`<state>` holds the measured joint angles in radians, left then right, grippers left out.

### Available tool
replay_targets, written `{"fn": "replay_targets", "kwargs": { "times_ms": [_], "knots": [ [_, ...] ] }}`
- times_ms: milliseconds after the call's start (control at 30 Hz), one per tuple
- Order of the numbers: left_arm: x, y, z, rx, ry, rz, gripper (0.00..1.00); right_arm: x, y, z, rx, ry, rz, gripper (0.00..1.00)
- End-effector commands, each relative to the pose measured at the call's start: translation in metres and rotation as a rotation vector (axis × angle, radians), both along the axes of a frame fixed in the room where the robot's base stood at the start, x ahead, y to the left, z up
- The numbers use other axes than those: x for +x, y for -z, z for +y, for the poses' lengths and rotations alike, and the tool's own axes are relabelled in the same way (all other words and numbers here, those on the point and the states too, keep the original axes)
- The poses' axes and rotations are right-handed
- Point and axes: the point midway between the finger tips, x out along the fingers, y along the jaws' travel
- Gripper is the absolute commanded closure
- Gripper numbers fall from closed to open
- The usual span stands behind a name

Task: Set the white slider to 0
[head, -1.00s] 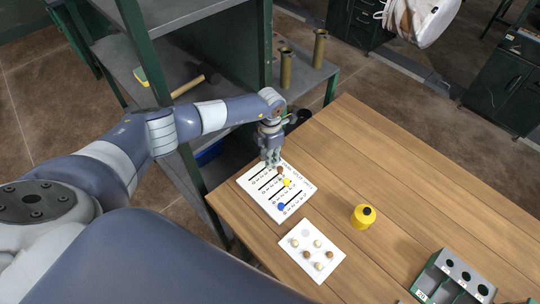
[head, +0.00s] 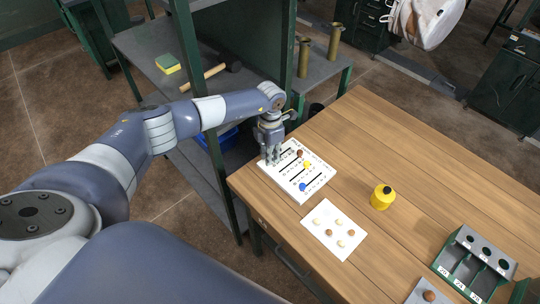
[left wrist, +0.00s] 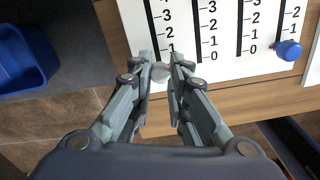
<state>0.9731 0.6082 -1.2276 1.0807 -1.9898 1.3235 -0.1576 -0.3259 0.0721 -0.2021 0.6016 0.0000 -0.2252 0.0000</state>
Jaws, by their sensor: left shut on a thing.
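A white slider board (head: 318,176) lies at the table's left corner. It bears several numbered tracks with coloured knobs. The white slider (left wrist: 160,73) is a pale round knob on the leftmost track in the left wrist view. It sits beyond the 1 mark, at the low end of its track; the 0 label there is hidden by a finger. My left gripper (left wrist: 162,66) is shut on this knob and points down at the board's edge in the head view (head: 271,158). The blue slider (left wrist: 289,50) is near 0 on the rightmost track. My right gripper is not in view.
Brown (head: 299,153) and yellow (head: 306,166) knobs sit on neighbouring tracks. A white card with several round pieces (head: 334,230), a yellow container (head: 382,197) and a green-grey rack (head: 466,262) stand on the table (head: 420,180). A shelf (head: 150,45) stands beyond my left arm.

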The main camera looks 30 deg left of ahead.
Motion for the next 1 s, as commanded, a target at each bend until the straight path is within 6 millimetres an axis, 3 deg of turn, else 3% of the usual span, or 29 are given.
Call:
{"fn": "replay_targets", "kwargs": {
  "times_ms": [67, 100, 133, 267, 367, 467, 567, 1000],
  "knots": [
    [-0.005, 0.003, 0.002, 0.007, -0.001, 0.014, 1.0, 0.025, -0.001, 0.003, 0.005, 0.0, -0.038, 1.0],
    [-0.005, 0.003, 0.002, 0.006, -0.001, 0.014, 0.82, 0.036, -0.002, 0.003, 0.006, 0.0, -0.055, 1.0],
    [-0.005, 0.003, 0.002, 0.007, -0.001, 0.015, 0.75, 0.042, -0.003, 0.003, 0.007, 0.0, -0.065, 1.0],
    [-0.004, 0.003, 0.002, 0.006, -0.001, 0.013, 0.74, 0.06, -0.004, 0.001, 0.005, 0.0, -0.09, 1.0],
    [-0.003, 0.002, 0.002, 0.005, -0.001, 0.01, 0.74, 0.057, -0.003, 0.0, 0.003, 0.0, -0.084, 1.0],
    [-0.003, 0.001, 0.001, 0.004, 0.0, 0.008, 0.74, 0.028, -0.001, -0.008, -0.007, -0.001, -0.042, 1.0],
    [-0.002, -0.005, 0.001, 0.003, 0.0, 0.005, 0.74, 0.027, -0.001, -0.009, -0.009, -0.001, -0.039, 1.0],
    [-0.002, -0.089, 0.004, 0.004, -0.002, 0.006, 0.74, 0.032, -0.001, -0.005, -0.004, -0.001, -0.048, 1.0]
  ]
}}
